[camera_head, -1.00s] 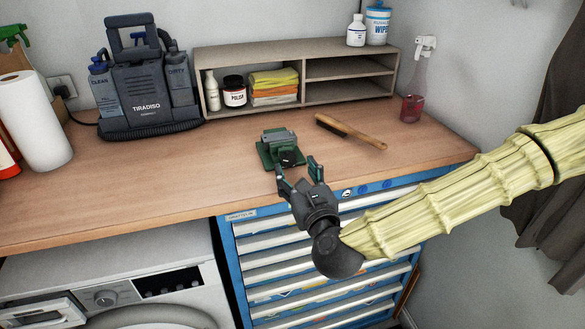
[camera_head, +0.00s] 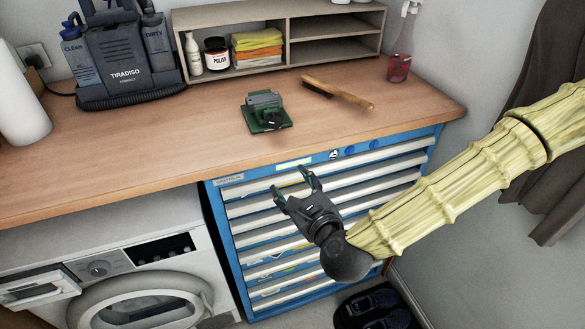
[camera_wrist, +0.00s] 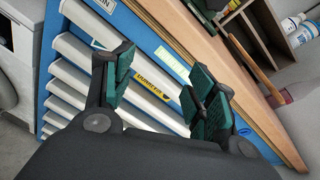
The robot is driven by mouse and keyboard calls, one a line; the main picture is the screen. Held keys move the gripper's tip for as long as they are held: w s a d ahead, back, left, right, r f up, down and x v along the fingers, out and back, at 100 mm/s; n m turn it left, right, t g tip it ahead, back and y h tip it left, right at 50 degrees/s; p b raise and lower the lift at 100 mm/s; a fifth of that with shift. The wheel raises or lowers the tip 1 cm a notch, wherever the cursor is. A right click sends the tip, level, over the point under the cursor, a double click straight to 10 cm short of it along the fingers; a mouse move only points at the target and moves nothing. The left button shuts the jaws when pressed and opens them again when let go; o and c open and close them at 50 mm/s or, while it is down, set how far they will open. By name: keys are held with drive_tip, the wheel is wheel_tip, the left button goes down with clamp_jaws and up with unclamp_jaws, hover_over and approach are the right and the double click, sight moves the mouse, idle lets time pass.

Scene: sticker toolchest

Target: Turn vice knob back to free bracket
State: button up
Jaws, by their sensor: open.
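A small green vice (camera_head: 266,112) with a grey upper part stands on the wooden worktop, near its front edge. A dark round knob (camera_head: 272,120) shows on its front side. I cannot tell a separate bracket from the grey part in its jaws. My gripper (camera_head: 292,183) is open and empty, below and in front of the vice, before the drawer fronts of the blue chest. In the wrist view my gripper's green-padded fingers (camera_wrist: 163,87) stand apart with drawer fronts between them. A small dark-green part of the vice (camera_wrist: 208,12) shows at the top edge there.
The worktop (camera_head: 130,160) is clear around the vice. A wooden brush (camera_head: 340,93) lies to its right, and a shelf unit (camera_head: 285,47) stands behind. The blue drawer chest (camera_head: 330,200) is under the worktop, beside a washing machine (camera_head: 120,280). A spray bottle (camera_head: 401,45) stands at right.

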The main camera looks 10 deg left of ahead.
drive_tip(key=s+d+f+n+g+h+p, duration=0.1)
drive_tip(key=s+d+f+n+g, duration=0.1)
drive_tip(key=f, duration=0.5)
drive_tip(key=s+d+f+n+g+h+p, duration=0.1)
drive_tip(key=s+d+f+n+g, duration=0.1)
drive_tip(key=f+n, duration=0.3)
drive_tip(key=shift+s+d+f, duration=0.6)
drive_tip(key=shift+f, duration=0.55)
